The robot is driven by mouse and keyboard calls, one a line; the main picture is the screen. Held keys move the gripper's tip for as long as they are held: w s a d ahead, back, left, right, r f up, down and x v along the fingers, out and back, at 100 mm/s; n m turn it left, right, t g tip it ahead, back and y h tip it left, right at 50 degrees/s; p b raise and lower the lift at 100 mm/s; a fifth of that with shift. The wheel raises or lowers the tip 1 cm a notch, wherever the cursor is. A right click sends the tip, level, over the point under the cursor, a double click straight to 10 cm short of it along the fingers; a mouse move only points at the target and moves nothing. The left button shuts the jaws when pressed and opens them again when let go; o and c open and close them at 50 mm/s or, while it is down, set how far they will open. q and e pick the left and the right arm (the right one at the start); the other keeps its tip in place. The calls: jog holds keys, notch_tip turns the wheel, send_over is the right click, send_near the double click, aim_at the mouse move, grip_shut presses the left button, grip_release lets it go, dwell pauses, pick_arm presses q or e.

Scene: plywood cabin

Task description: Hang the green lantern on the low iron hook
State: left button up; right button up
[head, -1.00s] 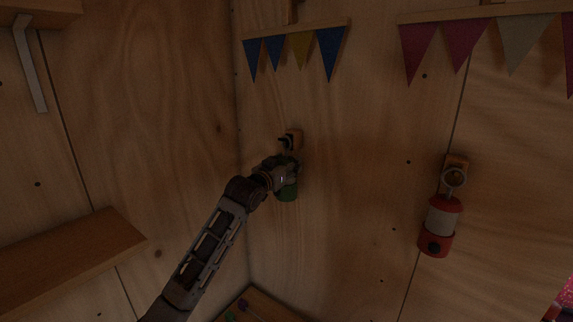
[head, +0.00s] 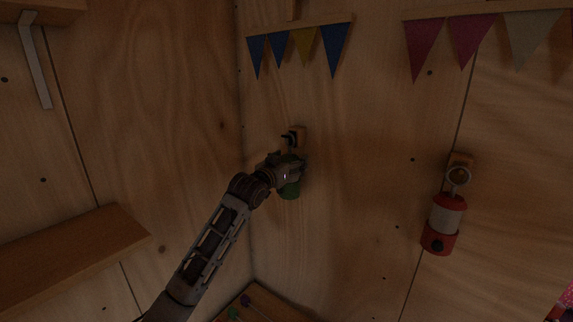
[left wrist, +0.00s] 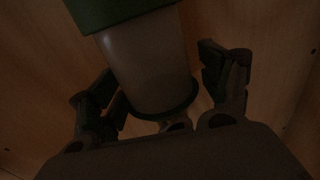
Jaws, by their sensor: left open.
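The green lantern (head: 289,192) is by the wall, just below the low iron hook (head: 289,138) on its wooden block. Its upper part is hidden behind my left gripper (head: 292,168). In the left wrist view the lantern's pale body (left wrist: 150,60) lies between the spread fingers of my left gripper (left wrist: 164,90), with a gap at the right finger. A small ring-like part shows at the lantern's narrow end, close to the palm. Whether its ring is around the hook is hidden. My right gripper is not in view.
A red lantern (head: 444,216) hangs from another wall mount to the right. Bunting (head: 305,40) is above the hook. A wooden shelf (head: 70,250) juts out at left, and a board with small coloured things (head: 262,302) is below. The wall between the lanterns is clear.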

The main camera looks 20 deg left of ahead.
pick_arm(q)
jog(key=shift+s, duration=0.1)
jog(key=v, duration=1.2)
dwell(0.4)
jog(key=shift+r, duration=0.1)
